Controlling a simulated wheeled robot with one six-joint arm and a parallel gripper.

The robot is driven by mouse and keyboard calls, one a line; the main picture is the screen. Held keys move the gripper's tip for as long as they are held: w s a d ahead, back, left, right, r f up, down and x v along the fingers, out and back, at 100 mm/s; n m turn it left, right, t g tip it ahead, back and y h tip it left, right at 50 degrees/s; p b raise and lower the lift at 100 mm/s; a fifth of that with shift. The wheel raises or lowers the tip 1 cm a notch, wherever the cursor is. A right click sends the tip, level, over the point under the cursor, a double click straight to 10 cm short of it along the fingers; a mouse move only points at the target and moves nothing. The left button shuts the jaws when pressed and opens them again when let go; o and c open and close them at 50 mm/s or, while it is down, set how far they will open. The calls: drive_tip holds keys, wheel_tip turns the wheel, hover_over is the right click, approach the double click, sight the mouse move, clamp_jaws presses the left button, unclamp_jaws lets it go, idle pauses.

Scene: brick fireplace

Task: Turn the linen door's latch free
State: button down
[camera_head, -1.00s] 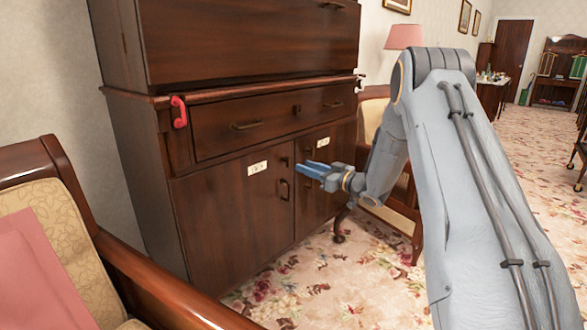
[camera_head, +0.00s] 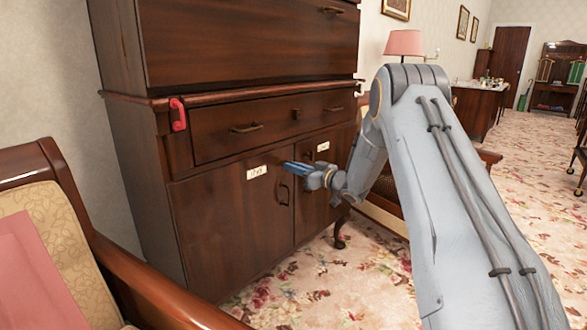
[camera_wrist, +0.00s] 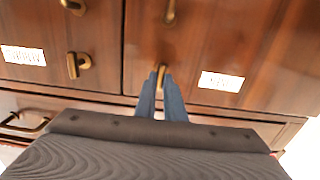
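The dark wood cabinet has two lower doors: a left door (camera_head: 225,225) and a right door (camera_head: 312,195) in the head view. Each has a white label, at left (camera_head: 257,172) and right (camera_head: 323,146); the writing is too small to read. My gripper (camera_head: 286,164) is at the left door's upper right corner. The wrist view is upside down, with that door on its right. There the blue fingers (camera_wrist: 160,78) lie either side of a small brass latch (camera_wrist: 161,76), partly hidden; contact is unclear. The other door's latch (camera_wrist: 78,66) stands free.
A drawer (camera_head: 250,120) with brass handles lies above the doors. A red hook-shaped thing (camera_head: 178,114) hangs at the cabinet's left. An armchair (camera_head: 90,240) stands at front left. The flowered carpet before the cabinet is open.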

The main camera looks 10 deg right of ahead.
drive_tip(key=shift+m+p, duration=0.4)
drive_tip(key=m+p, duration=0.3)
drive_tip(key=m, duration=0.5)
drive_tip(key=m+p, duration=0.4)
drive_tip(key=m, duration=0.5)
drive_tip(key=shift+w+d+f+p, duration=0.1)
drive_tip(key=shift+d+f+p, duration=0.1)
drive_tip(key=shift+p, duration=0.1)
idle(0.4)
drive_tip(key=c, duration=1.8)
unclamp_jaws()
drive_tip(key=shift+c, duration=0.2)
